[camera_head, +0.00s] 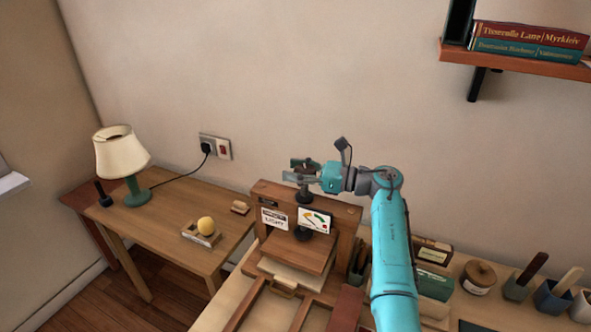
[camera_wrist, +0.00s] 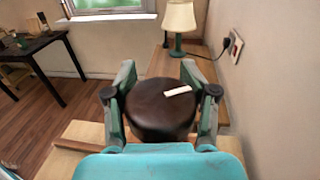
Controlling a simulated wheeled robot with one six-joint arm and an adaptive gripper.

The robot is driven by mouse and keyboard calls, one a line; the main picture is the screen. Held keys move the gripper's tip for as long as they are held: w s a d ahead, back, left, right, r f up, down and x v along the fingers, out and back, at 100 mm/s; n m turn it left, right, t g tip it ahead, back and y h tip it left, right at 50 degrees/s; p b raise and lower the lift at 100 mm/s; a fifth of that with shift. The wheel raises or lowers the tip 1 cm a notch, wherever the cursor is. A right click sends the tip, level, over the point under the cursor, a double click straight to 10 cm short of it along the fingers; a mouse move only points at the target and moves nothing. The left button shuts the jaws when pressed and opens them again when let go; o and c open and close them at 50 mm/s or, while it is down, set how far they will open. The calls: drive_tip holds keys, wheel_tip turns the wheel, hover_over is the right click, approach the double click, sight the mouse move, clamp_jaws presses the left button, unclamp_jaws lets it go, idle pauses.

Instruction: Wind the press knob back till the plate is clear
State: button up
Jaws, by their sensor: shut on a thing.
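The wooden press (camera_head: 340,215) stands on the bench in the head view, with a label and a coloured dial card on its front. My gripper (camera_head: 302,174) is above its top beam, reaching in from the right. In the wrist view my gripper (camera_wrist: 160,98) is shut on the round dark brown press knob (camera_wrist: 155,118), one finger on each side. The knob has a pale mark near its upper right. The brown press plate (camera_head: 290,257) lies below the beam, over a paler block. Whether the plate touches what is under it, I cannot tell.
A side table at left holds a lamp (camera_head: 122,155) and a yellow ball (camera_head: 206,225) in a small tray. Boxes, a lidded jar (camera_head: 478,276) and brush pots stand at right. A bookshelf (camera_head: 520,62) juts from the wall at upper right.

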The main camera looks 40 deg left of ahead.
sight(296, 169)
drive_tip(key=shift+s+d+f+n+g+h, duration=0.1)
drive_tip(key=shift+d+f+n+g+h, duration=0.2)
drive_tip(key=shift+g, duration=0.35)
drive_tip(key=shift+a+f+n+g+h, duration=0.1)
drive_tip(key=shift+n+g+h, duration=0.2)
drive_tip(key=shift+n+g, duration=0.3)
drive_tip(key=shift+d+f+g, duration=0.1)
drive_tip(key=shift+g, duration=0.25)
drive_tip(key=o, duration=1)
drive_tip(key=shift+c, duration=0.2)
drive_tip(key=shift+r, duration=0.25)
drive_tip(key=shift+r, duration=0.15)
drive_tip(key=shift+r, duration=0.35)
wheel_tip(296, 169, up, 9)
drive_tip(key=shift+f, duration=0.1)
